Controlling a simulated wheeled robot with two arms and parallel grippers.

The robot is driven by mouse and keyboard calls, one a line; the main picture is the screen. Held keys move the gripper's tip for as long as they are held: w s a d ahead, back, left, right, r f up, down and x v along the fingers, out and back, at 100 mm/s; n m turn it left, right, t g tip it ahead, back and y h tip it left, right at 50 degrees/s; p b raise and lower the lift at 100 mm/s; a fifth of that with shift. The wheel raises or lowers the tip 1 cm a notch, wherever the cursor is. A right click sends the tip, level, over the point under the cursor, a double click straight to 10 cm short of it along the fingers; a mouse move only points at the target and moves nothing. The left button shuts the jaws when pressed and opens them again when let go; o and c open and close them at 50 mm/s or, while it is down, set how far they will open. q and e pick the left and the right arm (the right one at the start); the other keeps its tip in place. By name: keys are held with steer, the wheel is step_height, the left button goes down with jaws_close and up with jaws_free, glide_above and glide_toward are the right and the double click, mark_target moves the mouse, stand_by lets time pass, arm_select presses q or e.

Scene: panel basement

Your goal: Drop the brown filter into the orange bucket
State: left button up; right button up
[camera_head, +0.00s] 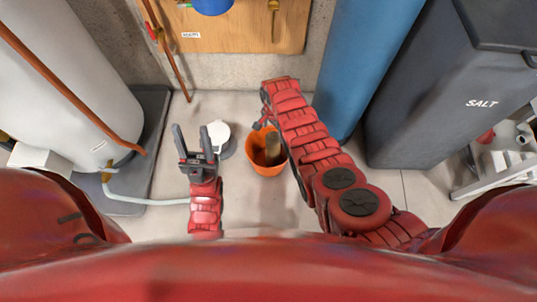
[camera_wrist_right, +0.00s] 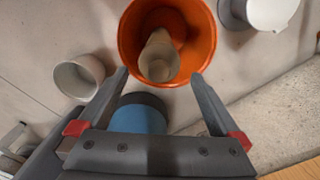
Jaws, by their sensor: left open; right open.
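The orange bucket (camera_head: 255,167) stands on the floor near the middle of the head view. The brown filter (camera_head: 272,146) is within its rim, tilted. In the right wrist view the filter (camera_wrist_right: 160,56) shows end-on inside the outline of the bucket (camera_wrist_right: 133,38); whether it rests on the bottom is not clear. My right gripper (camera_wrist_right: 160,78) is open, its fingers apart on either side of the filter's near end and not touching it. In the head view the right gripper (camera_head: 262,119) is above the bucket's far side, partly hidden by its arm. My left gripper (camera_head: 191,127) is open and empty, left of the bucket.
A white lidded pot (camera_head: 218,134) stands just left of the bucket. A blue cylinder (camera_head: 362,60) and a dark salt bin (camera_head: 440,100) stand right. A large white tank (camera_head: 70,70) stands left. A pale cup-shaped container (camera_wrist_right: 78,77) shows in the wrist view.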

steer(key=shift+r, duration=0.45)
step_height(320, 180, up, 16)
steer(key=p, duration=0.4)
steer(key=shift+r+p, duration=0.2)
steer(key=shift+p, duration=0.1)
steer(key=shift+w, duration=0.1)
